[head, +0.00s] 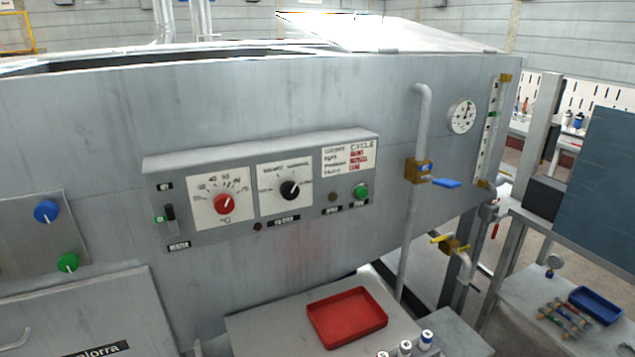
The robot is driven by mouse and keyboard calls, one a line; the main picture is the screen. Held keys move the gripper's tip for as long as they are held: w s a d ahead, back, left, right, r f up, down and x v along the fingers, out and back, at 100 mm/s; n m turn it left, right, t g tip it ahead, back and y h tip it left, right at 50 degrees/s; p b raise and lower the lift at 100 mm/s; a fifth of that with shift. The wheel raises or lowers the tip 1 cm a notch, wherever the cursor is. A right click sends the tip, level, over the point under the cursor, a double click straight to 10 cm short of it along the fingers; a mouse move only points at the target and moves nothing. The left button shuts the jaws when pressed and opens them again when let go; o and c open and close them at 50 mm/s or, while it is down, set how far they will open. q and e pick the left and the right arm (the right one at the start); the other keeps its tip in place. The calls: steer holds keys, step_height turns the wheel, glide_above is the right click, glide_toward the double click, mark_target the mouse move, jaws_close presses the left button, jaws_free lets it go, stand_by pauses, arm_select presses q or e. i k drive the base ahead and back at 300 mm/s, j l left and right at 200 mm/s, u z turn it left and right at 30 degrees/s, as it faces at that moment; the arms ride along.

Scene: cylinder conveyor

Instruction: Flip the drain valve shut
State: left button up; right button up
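Several valves show at the right side of the grey tank, and no label names the drain valve. A brass valve with a yellow handle (441,239) sits low, with a short grey pipe bending down from it. Its handle points left; I cannot tell whether it is open or shut. Above it, a brass valve (419,171) sits on a vertical grey pipe, with its blue lever (447,183) sticking out sideways to the right, across the pipe. A red handle (496,230) hangs down below the sight gauge. Neither of my grippers is in view.
The control panel (250,235) with red and black knobs is on the tank front. A red tray (347,317) and small white bottles (405,347) stand on a surface below. A round gauge (462,116) is upper right. A side table (520,290) holds a blue tray (597,305).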

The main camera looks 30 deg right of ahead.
mark_target(499, 217)
steer(key=l, duration=0.6)
steer(key=i+l+z, duration=0.15)
steer(key=l, duration=1)
steer(key=i+l+z, duration=0.1)
steer(key=l, duration=0.5)
steer(key=i+l+z, duration=0.1)
steer(key=l, duration=0.45)
steer(key=i+l, duration=0.15)
steer(key=l, duration=0.45)
steer(key=i+l+z, duration=0.1)
steer(key=l, duration=0.45)
steer(key=i+l+z, duration=0.1)
steer(key=l, duration=0.45)
steer(key=i, duration=0.1)
